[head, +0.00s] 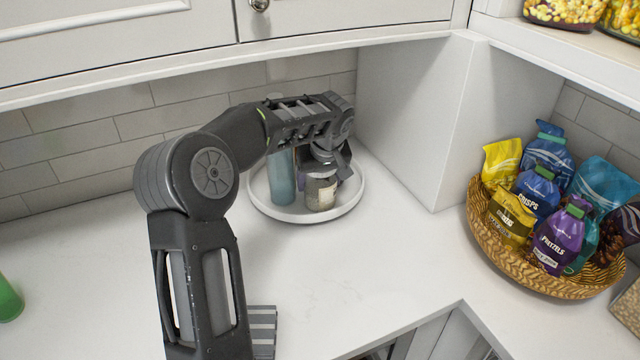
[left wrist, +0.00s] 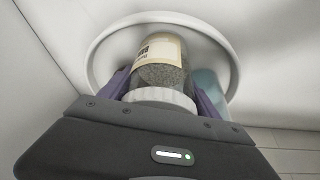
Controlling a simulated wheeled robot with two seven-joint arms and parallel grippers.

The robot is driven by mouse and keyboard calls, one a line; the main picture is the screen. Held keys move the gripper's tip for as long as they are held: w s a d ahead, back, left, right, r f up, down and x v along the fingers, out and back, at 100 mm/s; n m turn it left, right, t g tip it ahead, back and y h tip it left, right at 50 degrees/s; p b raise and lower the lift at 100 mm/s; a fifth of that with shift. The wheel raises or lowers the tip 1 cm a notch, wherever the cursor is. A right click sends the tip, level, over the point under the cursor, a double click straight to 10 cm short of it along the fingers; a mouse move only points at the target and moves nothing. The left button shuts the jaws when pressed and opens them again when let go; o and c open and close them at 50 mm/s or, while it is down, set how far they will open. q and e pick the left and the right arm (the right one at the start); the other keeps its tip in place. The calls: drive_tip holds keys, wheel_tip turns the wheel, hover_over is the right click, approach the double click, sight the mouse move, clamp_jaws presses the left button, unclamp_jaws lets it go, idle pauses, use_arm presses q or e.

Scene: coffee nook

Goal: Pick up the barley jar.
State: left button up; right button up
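A clear jar (head: 320,193) with a pale lid, a cream label and greyish grains inside stands on a round white tray (head: 353,206) in the head view. Its label is too small to read there. In the left wrist view the jar (left wrist: 160,76) lies between the purple fingers of my left gripper (left wrist: 160,88), which are on either side of it, close to its sides. Whether they press on it is not clear. In the head view my left gripper (head: 330,162) reaches down over the jar's top. My right gripper is not in view.
A blue-teal bottle (head: 282,178) stands on the tray just left of the jar. A white panel (head: 425,120) rises right of the tray. A wicker basket (head: 490,236) of snack bags is at the right. A green object (head: 8,300) is at the left edge. The front counter is clear.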

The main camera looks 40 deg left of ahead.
use_arm(q)
drive_tip(key=c, duration=1.1)
drive_tip(key=shift+r, duration=0.1)
drive_tip(key=shift+c, duration=0.2)
drive_tip(key=shift+s+d+r+b, duration=0.1)
drive_tip(key=shift+r+b, duration=0.2)
drive_tip(key=shift+b, duration=0.2)
wheel_tip(320, 180, up, 6)
drive_tip(key=shift+f+b, duration=0.1)
drive_tip(key=shift+b, duration=0.3)
drive_tip(key=s+d+b, duration=0.6)
drive_tip(key=s+d, duration=0.6)
drive_tip(key=s, duration=0.3)
drive_tip(key=shift+d+r, duration=0.25)
drive_tip(key=shift+d, duration=0.05)
